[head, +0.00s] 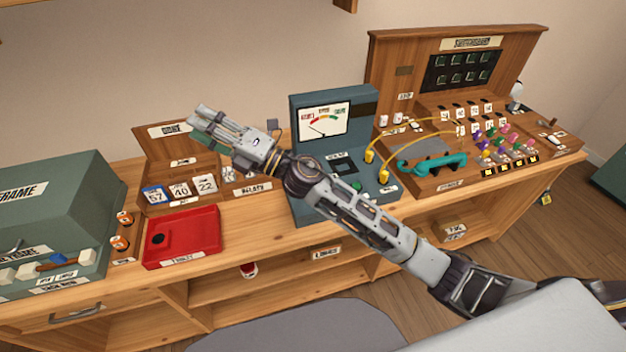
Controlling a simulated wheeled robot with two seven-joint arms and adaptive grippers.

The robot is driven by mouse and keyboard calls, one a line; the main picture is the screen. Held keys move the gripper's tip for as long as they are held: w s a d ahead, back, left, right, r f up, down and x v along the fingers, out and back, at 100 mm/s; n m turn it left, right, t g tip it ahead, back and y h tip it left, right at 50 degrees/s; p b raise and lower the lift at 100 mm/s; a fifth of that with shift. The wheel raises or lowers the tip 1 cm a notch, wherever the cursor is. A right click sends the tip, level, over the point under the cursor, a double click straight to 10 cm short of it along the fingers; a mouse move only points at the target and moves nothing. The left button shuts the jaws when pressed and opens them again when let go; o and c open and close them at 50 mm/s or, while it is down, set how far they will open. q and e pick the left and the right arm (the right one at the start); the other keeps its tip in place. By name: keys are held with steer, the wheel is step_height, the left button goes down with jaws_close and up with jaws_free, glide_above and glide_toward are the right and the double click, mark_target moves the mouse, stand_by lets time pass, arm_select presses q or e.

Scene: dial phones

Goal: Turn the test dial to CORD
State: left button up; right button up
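The teal test box (368,118) stands on the wooden bench, with a meter (323,121) on its upright face. The meter needle rests toward the left of the scale. Below the meter, the sloping panel has a small label (338,155), a dark part (342,167) that may be the test dial, and a green button (357,186). Its setting is too small to read, and my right arm covers the panel's left part. My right gripper (202,122) is above the bench, left of the test box and apart from it. Its finger gap is unclear. My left gripper is out of view.
A switchboard (385,45) with yellow cords, colored plugs and a teal handset (432,164) stands right of the test box. A red tray (207,245), number cards (180,190) and a green-grey frame box (60,200) are to the left.

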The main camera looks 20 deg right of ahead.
steer(key=s+a+f+n+g+h, duration=0.3)
steer(key=a+f+n+g+h, duration=0.15)
steer(key=f+n+g, duration=0.65)
steer(key=w+d+f+n+g+h, duration=0.1)
steer(key=w+d+f+n+h, duration=0.2)
steer(key=d+f+n+h, duration=0.3)
steer(key=shift+w+d+r+h, duration=0.5)
steer(key=shift+w+d+h, duration=1.5)
steer(key=shift+d, duration=3.75)
steer(key=shift+w+d+r+h, duration=0.45)
steer(key=shift+w+d+h, duration=1.55)
steer(key=shift+d, duration=3.75)
steer(key=shift+h, duration=0.55)
steer(key=f, duration=0.3)
steer(key=s+f, duration=0.1)
steer(key=f, duration=0.1)
steer(key=shift+s+f+p, duration=0.1)
steer(key=shift+f+p, duration=0.2)
steer(key=shift+f, duration=0.1)
steer(key=shift+f+p, duration=0.35)
steer(key=shift+f, duration=3.65)
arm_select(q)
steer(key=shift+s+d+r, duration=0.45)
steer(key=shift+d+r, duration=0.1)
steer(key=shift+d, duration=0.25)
